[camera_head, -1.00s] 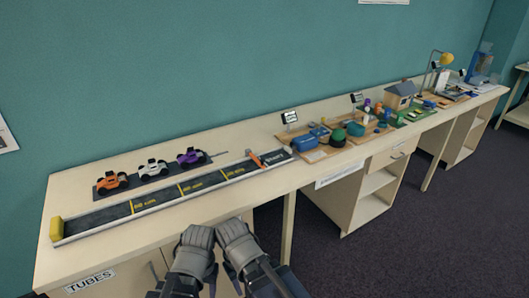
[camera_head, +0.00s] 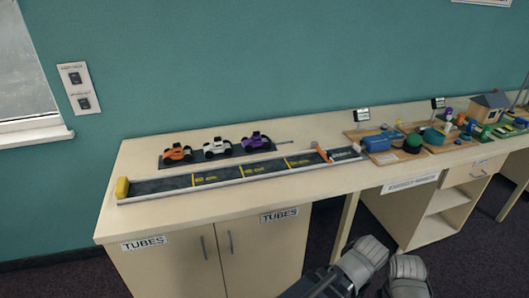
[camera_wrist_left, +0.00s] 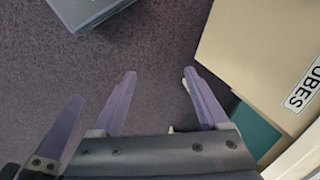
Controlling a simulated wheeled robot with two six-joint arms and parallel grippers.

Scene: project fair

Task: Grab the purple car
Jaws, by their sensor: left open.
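The purple car (camera_head: 256,141) is at the right end of a row of three toy cars on a dark strip (camera_head: 167,164) on the long table. In the head view grey parts of my arms show at the bottom edge, well below and right of the car, with no fingers visible there. In the left wrist view my left gripper (camera_wrist_left: 160,75) is open and empty over the dark floor. One more finger at the lower left of that view seems to be of my right gripper (camera_wrist_left: 62,130); its other finger is hidden. No car shows in the wrist view.
An orange car (camera_head: 177,152) and a white car (camera_head: 217,149) stand left of the purple one. A black track (camera_head: 222,176) with a yellow end block (camera_head: 122,188) lies in front. Cupboards labelled TUBES (camera_head: 205,250) are below. Several models fill the table's right part.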

